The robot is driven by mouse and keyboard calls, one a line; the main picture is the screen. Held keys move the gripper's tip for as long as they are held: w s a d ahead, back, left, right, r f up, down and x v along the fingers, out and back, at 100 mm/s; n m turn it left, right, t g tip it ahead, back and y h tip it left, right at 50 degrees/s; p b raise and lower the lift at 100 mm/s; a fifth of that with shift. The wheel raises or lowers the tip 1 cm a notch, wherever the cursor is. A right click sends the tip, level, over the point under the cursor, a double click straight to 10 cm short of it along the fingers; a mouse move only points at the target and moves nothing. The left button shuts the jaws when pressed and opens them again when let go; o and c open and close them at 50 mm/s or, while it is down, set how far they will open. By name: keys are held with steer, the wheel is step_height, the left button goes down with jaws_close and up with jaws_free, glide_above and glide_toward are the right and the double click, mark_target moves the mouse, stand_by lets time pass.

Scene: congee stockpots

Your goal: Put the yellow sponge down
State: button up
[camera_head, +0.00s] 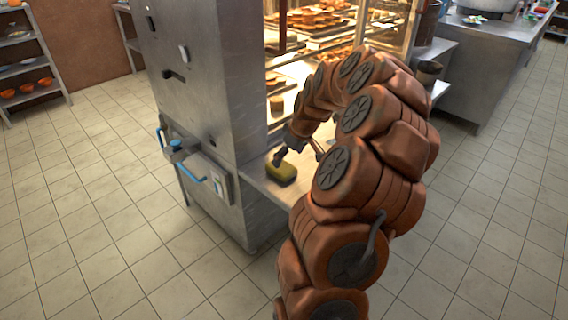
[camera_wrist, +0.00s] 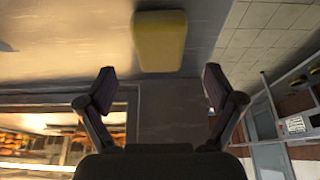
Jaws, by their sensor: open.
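The yellow sponge (camera_head: 283,171) lies on a light ledge (camera_head: 262,184) at the front of the metal cabinet in the head view. It also shows at the top middle of the wrist view (camera_wrist: 160,41), flat on the pale surface. My gripper (camera_wrist: 158,84) is open, with its two dark fingers spread apart and nothing between them. The sponge is beyond the fingertips, clear of both in the wrist view. In the head view my gripper (camera_head: 290,152) is beside the sponge, and my arm partly hides its fingers.
A tall metal cabinet (camera_head: 205,80) with blue handles stands left of the ledge. A lit glass case (camera_head: 320,45) with baked goods is behind it. A metal counter (camera_head: 485,60) stands at the right. Tiled floor (camera_head: 80,220) is clear at the left.

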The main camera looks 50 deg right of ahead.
steer(key=v, duration=0.5)
steer(key=s+a+r+n+g+y, duration=0.1)
steer(key=a, duration=1.1)
steer(key=s+a+r+n+g+y, duration=0.1)
steer(key=a+r, duration=0.1)
steer(key=a, duration=0.9)
steer(key=s+a+f+m+g+h, duration=0.1)
steer(key=s+a+g, duration=0.1)
steer(key=s+a, duration=0.5)
steer(key=s+a+f+g+h, duration=0.1)
steer(key=s+a, duration=0.6)
steer(key=s, duration=0.7)
steer(key=shift+s+a+f+m+g, duration=0.25)
steer(key=shift+f+m+g, duration=0.2)
steer(key=shift+g, duration=0.55)
step_height(320, 180, up, 24)
steer(key=s+p, duration=0.1)
steer(key=p, duration=2.2)
steer(key=shift+s+t, duration=0.3)
steer(key=shift+s, duration=0.1)
